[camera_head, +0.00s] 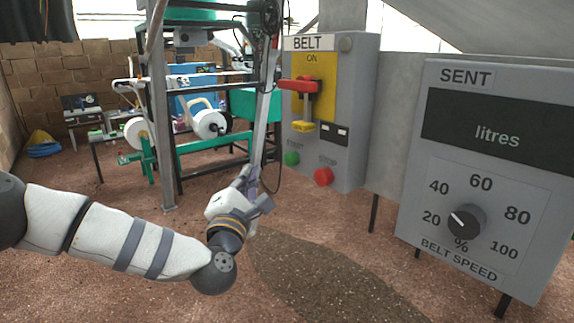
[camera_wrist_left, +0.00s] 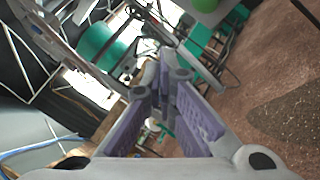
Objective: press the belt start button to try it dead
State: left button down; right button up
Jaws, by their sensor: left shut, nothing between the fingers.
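The grey box marked BELT (camera_head: 358,110) stands right of centre in the head view. Low on its front are a round green button (camera_head: 291,158) and, to its right, a larger red button (camera_head: 323,176). Above them a red switch handle (camera_head: 300,86) sits on a yellow plate marked ON, with a yellow block (camera_head: 303,126) below it. My left gripper (camera_head: 256,188) is left of and below the green button, apart from the box. In the left wrist view its purple fingers (camera_wrist_left: 164,82) come together with nothing between them. My right gripper is out of view.
A grey panel (camera_head: 407,205) marked SENT, with a litres display and a belt speed knob (camera_head: 466,221), stands at the right. A metal frame with white rolls (camera_head: 208,124) stands behind my left gripper. A dark patch (camera_head: 330,275) lies on the open floor in front.

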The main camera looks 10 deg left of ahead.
aim_at(290, 160)
pick_arm(q)
jog(key=shift+w+d+b, duration=0.6)
jog(key=shift+w+d, duration=0.3)
jog(key=shift+w, duration=0.25)
jog(key=shift+w+d+b, duration=0.55)
jog(key=shift+w+d, duration=0.35)
jog(key=shift+w, duration=0.25)
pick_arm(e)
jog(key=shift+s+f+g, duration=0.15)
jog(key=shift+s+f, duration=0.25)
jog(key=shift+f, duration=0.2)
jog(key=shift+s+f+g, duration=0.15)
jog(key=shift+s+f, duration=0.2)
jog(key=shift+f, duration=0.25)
pick_arm(q)
jog(key=shift+w+d, duration=0.25)
jog(key=shift+w, duration=0.05)
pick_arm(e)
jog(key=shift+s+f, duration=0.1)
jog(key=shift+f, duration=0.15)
